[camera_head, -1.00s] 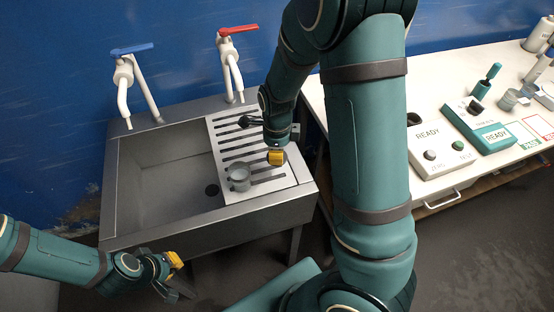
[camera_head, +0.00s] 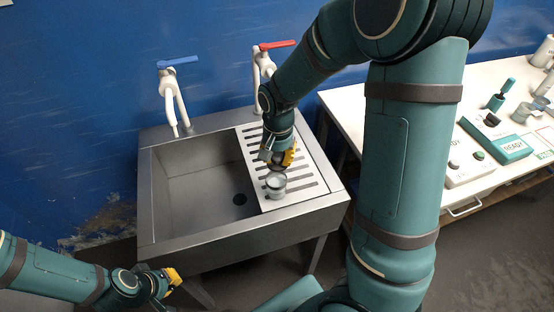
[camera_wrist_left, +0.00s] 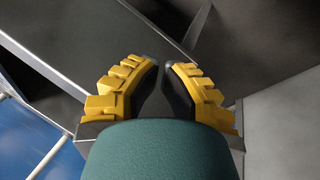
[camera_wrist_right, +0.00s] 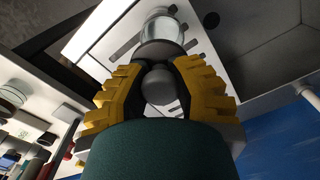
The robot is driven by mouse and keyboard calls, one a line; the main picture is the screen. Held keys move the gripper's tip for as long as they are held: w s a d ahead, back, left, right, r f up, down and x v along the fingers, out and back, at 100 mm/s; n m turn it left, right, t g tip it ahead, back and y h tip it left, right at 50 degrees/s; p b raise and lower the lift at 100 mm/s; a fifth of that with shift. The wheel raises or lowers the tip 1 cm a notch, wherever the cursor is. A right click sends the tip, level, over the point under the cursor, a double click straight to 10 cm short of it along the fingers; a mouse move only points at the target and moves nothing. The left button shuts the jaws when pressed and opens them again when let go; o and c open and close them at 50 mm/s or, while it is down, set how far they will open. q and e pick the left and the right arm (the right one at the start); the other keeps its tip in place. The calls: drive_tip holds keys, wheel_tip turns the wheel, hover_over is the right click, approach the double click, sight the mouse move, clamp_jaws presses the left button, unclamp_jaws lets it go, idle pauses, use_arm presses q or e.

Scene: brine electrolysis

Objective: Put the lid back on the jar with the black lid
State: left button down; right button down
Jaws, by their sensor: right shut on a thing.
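A small clear glass jar (camera_head: 276,188) stands upright on the slotted drainboard (camera_head: 328,188) right of the sink basin. It also shows in the right wrist view (camera_wrist_right: 162,27). My right gripper (camera_head: 281,163) is above the jar, shut on a dark round lid with a ball-shaped knob (camera_wrist_right: 157,86). The lid is over the jar's mouth and partly covers it in the right wrist view; I cannot tell whether they touch. My left gripper (camera_head: 168,283) is in front of the sink, low, empty, with its fingertips (camera_wrist_left: 162,66) close together.
The steel sink basin (camera_head: 195,180) is empty. A blue-handled tap (camera_head: 172,95) and a red-handled tap (camera_head: 262,70) stand behind it. A white bench (camera_head: 345,105) with devices is at right, partly hidden by my right arm.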

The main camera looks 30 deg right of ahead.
drive_tip(key=shift+a+r+n, duration=0.1)
drive_tip(key=shift+a+n, duration=0.1)
drive_tip(key=shift+n, duration=0.3)
wheel_tip(320, 180, down, 3)
drive_tip(key=b, duration=0.2)
drive_tip(key=shift+b, duration=0.35)
drive_tip(key=shift+f+b, duration=1.25)
drive_tip(key=shift+f, duration=0.45)
drive_tip(key=shift+f, duration=0.15)
idle(0.7)
drive_tip(key=shift+c, duration=1.1)
unclamp_jaws()
